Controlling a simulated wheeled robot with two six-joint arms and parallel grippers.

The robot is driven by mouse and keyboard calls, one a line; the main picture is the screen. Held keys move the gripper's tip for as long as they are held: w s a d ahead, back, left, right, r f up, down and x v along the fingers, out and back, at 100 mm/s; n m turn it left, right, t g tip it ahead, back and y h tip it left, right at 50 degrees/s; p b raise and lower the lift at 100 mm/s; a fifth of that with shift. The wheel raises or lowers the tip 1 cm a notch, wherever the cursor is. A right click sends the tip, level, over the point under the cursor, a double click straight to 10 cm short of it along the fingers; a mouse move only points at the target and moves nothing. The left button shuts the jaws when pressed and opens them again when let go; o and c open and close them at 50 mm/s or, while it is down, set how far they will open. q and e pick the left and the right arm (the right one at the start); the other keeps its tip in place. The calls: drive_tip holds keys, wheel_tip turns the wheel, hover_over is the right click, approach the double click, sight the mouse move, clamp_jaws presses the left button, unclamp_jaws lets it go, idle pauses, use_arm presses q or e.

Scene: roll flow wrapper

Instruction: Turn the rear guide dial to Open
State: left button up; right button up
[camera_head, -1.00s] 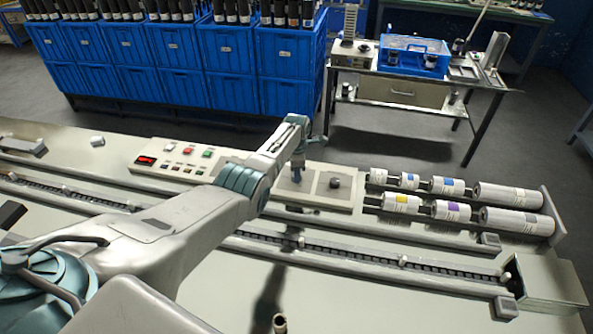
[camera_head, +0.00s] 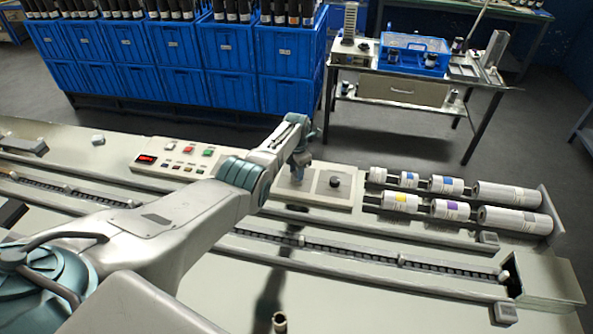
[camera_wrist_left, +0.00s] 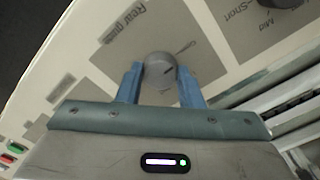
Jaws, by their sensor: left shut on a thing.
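The rear guide dial is a round grey knob with a dark pointer line in the left wrist view (camera_wrist_left: 160,66). It stands on a grey plate (camera_wrist_left: 118,62) printed "Rear guide"; a smaller mark beside the knob is too blurred to read. My left gripper (camera_wrist_left: 160,84) is shut on the knob, with one blue finger on each side. In the head view, my left gripper (camera_head: 298,172) reaches down onto the left plate of the dial panel and mostly hides this knob. My right gripper is not in view.
A second, dark dial (camera_head: 335,181) stands just right, its plate marked "Short" and "Mid" in the wrist view. A button panel (camera_head: 178,158) with a red display lies left. Labelled rolls (camera_head: 512,195) sit right. A slotted rail (camera_head: 370,262) runs in front.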

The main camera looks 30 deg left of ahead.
use_arm(q)
drive_tip(key=shift+w+r, duration=0.1)
drive_tip(key=o, duration=1)
wheel_tip(320, 180, up, 11)
drive_tip(key=shift+f, duration=0.1)
idle(0.4)
